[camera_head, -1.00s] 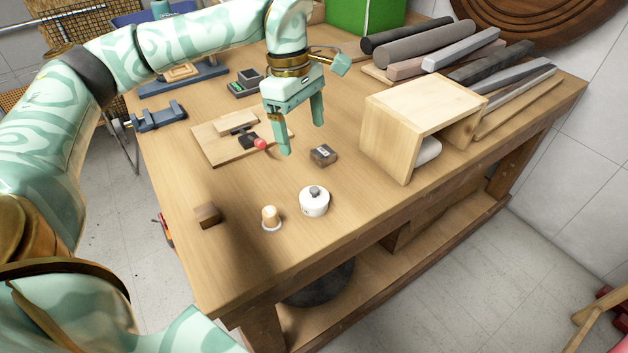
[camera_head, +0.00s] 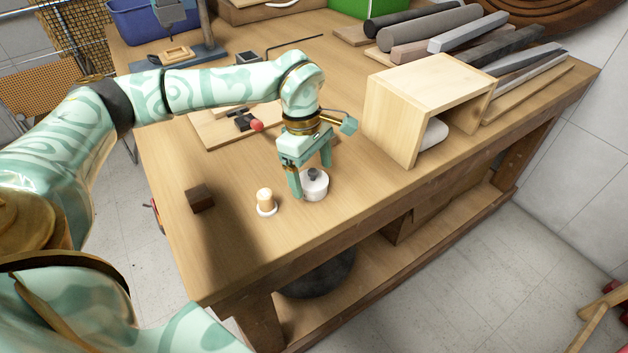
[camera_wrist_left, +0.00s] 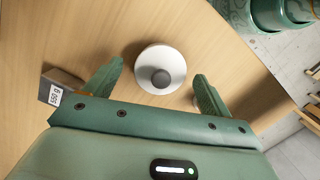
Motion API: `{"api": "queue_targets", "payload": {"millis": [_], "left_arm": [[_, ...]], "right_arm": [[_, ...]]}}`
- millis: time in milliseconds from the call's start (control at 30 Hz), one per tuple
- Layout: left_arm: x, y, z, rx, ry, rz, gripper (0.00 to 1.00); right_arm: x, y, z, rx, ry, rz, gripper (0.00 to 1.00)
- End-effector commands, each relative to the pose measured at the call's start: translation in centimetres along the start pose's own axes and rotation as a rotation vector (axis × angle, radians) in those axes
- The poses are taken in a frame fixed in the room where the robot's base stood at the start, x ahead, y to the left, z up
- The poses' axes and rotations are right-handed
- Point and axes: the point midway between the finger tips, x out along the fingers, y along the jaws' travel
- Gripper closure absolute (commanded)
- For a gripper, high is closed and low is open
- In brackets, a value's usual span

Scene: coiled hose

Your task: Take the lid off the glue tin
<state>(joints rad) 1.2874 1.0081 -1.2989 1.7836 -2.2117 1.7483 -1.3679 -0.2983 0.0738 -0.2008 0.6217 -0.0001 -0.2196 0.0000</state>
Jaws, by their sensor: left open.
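The glue tin (camera_head: 315,190) is a small white round pot near the front of the workbench. Its lid is on, with a dark grey knob (camera_head: 312,173) on top. My left gripper (camera_head: 311,182) is open with its fingers pointing down at the tin. In the left wrist view the white lid (camera_wrist_left: 148,74) and its knob (camera_wrist_left: 161,77) lie between and just beyond the two open fingers (camera_wrist_left: 156,84). I cannot tell whether a finger touches the tin. In the head view, the gripper partly hides the back and left of the tin. My right gripper is not in view.
A cream cylinder on a white disc (camera_head: 265,203) stands just left of the tin. A dark wooden block (camera_head: 199,198) is farther left. A block marked 550 g (camera_wrist_left: 58,88) lies beside one finger. An open wooden box (camera_head: 395,118) stands to the right.

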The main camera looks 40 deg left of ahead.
Motion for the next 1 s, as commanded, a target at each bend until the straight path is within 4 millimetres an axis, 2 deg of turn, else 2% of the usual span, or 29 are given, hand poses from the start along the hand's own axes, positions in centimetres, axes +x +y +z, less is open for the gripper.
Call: {"api": "queue_targets", "payload": {"millis": [133,167,300,333,767,867,1000], "left_arm": [[-0.1,0.0,0.0,0.000,0.000,0.002,0.17],[-0.1,0.0,0.0,0.000,0.000,0.002,0.20],[-0.1,0.0,0.0,0.000,0.000,0.002,0.59],[-0.1,0.0,0.0,0.000,0.000,0.002,0.64],[-0.5,0.1,0.1,0.000,0.000,0.003,0.65],[-1.4,0.1,0.2,0.001,0.000,0.005,0.65],[-3.9,0.1,0.6,0.001,0.000,0.008,0.65]], "right_arm": [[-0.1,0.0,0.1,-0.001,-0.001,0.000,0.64],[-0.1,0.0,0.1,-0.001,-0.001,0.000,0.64],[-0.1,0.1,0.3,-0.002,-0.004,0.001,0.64],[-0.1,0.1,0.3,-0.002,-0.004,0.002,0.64],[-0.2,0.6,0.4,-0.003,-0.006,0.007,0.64],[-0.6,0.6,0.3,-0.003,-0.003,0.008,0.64],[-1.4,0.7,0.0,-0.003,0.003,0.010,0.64]]}}
